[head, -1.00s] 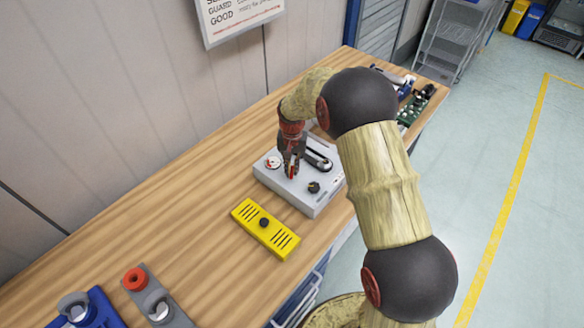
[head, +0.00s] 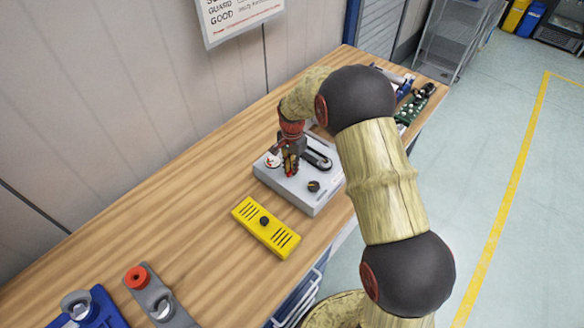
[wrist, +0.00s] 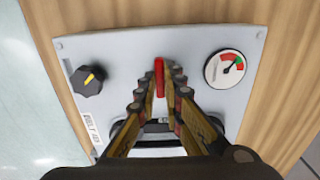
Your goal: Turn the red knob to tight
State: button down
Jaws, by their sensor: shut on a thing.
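The red knob (wrist: 159,78) stands on the top face of a grey control box (head: 318,203), seen end-on as a narrow red bar in the wrist view. My gripper (wrist: 160,88) reaches down over it with a finger on each side and is shut on it. In the head view my gripper (head: 290,170) hides most of the knob. A round gauge (wrist: 224,68) with red and green bands sits to the right of the knob in the wrist view. I cannot read a tight mark.
A black knob with a yellow pointer (wrist: 90,78) is on the same box. A black belt part (head: 317,158) lies behind my gripper. A yellow slotted box (head: 265,228) lies in front, with a red-buttoned grey block (head: 150,291) farther left. Bare wood lies between.

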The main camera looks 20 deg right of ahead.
dwell(0.3)
jog(key=c, duration=2)
grip_release()
jog(key=shift+o, duration=0.4)
notch_tip(320, 180, up, 12)
